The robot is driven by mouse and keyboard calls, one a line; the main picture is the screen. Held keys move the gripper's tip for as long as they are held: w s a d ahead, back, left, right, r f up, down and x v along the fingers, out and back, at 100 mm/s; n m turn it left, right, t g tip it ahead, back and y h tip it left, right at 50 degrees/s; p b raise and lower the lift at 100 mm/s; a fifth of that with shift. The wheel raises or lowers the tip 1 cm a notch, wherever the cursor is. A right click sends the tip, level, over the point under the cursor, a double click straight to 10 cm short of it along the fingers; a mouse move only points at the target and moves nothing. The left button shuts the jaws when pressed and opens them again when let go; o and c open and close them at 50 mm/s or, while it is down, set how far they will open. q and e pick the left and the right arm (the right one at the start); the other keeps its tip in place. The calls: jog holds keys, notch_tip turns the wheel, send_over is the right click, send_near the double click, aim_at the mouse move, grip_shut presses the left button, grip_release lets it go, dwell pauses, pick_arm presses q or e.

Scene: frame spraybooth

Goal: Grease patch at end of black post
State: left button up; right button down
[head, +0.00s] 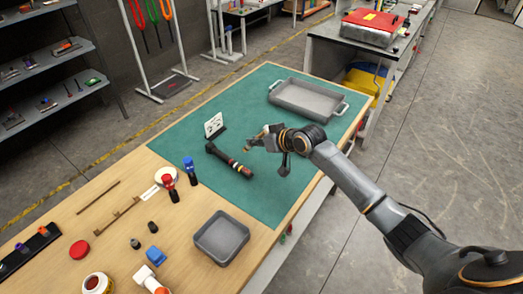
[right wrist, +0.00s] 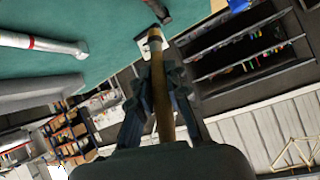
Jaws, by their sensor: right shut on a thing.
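The black post (head: 228,160) lies on the green mat (head: 190,140) in the head view, with red and pale bands towards its lower right end. I cannot make out a grease patch on it. My right gripper (head: 262,138) is above the mat, just right of the post and apart from it. In the right wrist view my right gripper (right wrist: 163,95) is shut on a slim brush-like tool (right wrist: 164,115) with a wooden handle and a dark collar near its tip. The tool's tip points away from the wrist. My left gripper is not in view.
A grey tray (head: 305,98) with handles stands at the mat's far end. A white card (head: 213,125) stands beside the post. Blue-capped (head: 190,170) and red-capped (head: 169,187) bottles and a square grey bin (head: 221,238) stand nearer.

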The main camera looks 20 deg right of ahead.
jog(key=w+r, duration=0.1)
jog(key=w+a+r, duration=0.1)
jog(key=shift+w+a+r, duration=0.15)
jog(key=shift+w+a, duration=0.15)
jog(key=shift+w, duration=0.05)
jog(key=shift+w+a, duration=0.15)
jog(key=shift+w, duration=0.05)
notch_tip(320, 180, down, 5)
jog(key=b, duration=0.4)
jog(key=shift+r, duration=0.1)
jog(key=shift+s, duration=0.1)
